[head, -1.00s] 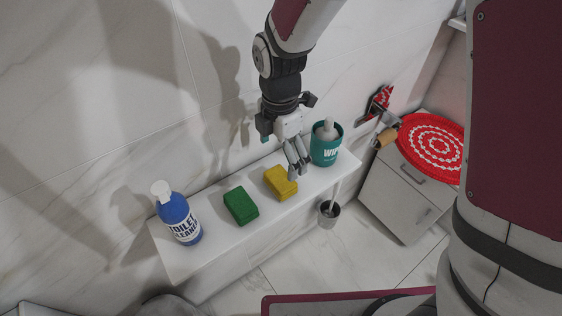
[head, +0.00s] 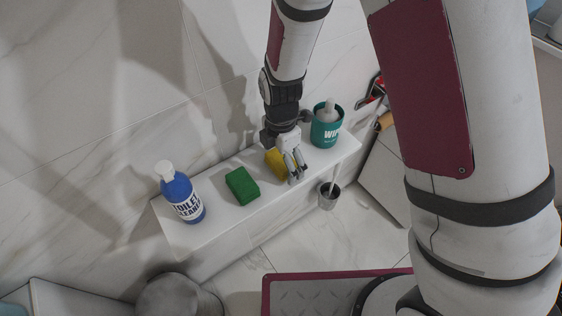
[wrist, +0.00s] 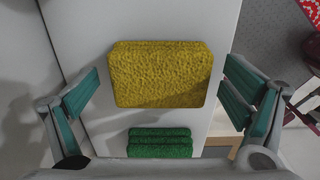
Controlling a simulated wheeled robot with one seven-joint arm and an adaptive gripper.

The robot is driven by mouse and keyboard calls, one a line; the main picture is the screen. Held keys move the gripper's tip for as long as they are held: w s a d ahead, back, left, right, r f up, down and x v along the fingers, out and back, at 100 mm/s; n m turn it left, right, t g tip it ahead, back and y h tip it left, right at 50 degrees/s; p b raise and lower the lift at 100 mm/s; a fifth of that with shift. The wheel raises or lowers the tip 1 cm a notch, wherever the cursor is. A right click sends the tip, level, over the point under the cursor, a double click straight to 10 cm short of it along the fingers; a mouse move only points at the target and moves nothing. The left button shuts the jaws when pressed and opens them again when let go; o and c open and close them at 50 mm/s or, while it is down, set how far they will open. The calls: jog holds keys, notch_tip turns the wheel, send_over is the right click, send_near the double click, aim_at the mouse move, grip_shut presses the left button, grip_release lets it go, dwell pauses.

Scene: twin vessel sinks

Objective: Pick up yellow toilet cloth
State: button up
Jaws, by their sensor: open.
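The yellow toilet cloth (head: 275,164) is a thick sponge-like block on the white shelf (head: 222,215). In the head view my gripper (head: 294,173) partly hides it. In the wrist view the cloth (wrist: 161,74) lies flat, a little beyond the fingertips and between their lines. My gripper (wrist: 163,97) is open and empty, with one finger to the left and one to the right. No finger visibly touches the cloth.
A green block (head: 242,186) lies left of the yellow one; it also shows in the wrist view (wrist: 160,142). A blue toilet cleaner bottle (head: 181,194) stands at the shelf's left end. A teal wipes tub (head: 326,130) stands close on the right. A brush holder (head: 328,195) is below the shelf.

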aim_at(281, 158)
jog(key=c, duration=1.2)
jog(key=shift+o, duration=0.2)
jog(key=shift+r, duration=0.15)
jog(key=shift+r, duration=0.5)
notch_tip(281, 158, up, 2)
jog(key=shift+r, duration=0.1)
jog(key=shift+s+r, duration=0.1)
jog(key=shift+s, duration=0.55)
jog(key=s+r, duration=0.1)
jog(key=s, duration=1.3)
jog(key=shift+s+a+r, duration=0.15)
jog(key=shift+s+a, duration=0.1)
jog(key=shift+s, duration=0.1)
